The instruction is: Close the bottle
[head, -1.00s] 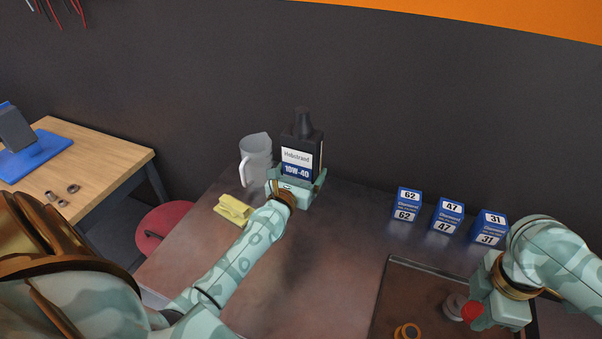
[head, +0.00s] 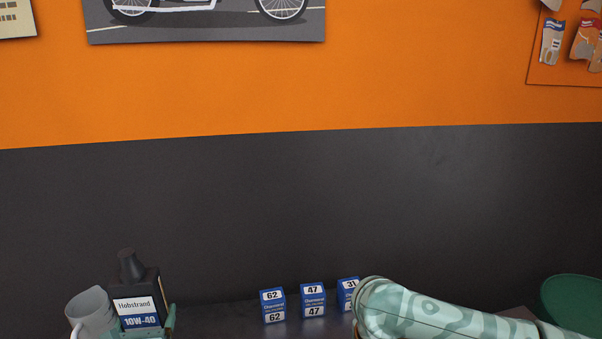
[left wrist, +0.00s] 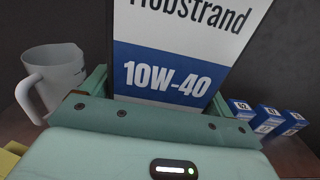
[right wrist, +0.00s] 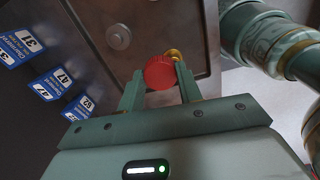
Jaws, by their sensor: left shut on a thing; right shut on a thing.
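The bottle (head: 137,312) is a black oil bottle with a white and blue "10W-40" label. It stands upright at the lower left of the head view, its dark tapered neck (head: 130,266) free at the top. My left gripper (left wrist: 157,97) is shut around its body, a finger on each side; the label (left wrist: 180,60) fills the left wrist view. My right gripper (right wrist: 159,82) is shut on a round red cap (right wrist: 159,72), seen in the right wrist view over a dark tray. The right gripper itself is below the head view's edge; only its arm shows.
A grey jug (head: 90,312) stands just left of the bottle. Several blue numbered boxes (head: 313,299) stand right of it along the wall. The tray (right wrist: 200,40) holds a grey round part (right wrist: 118,37) and a yellow ring (right wrist: 173,53). A green rounded object (head: 575,305) is far right.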

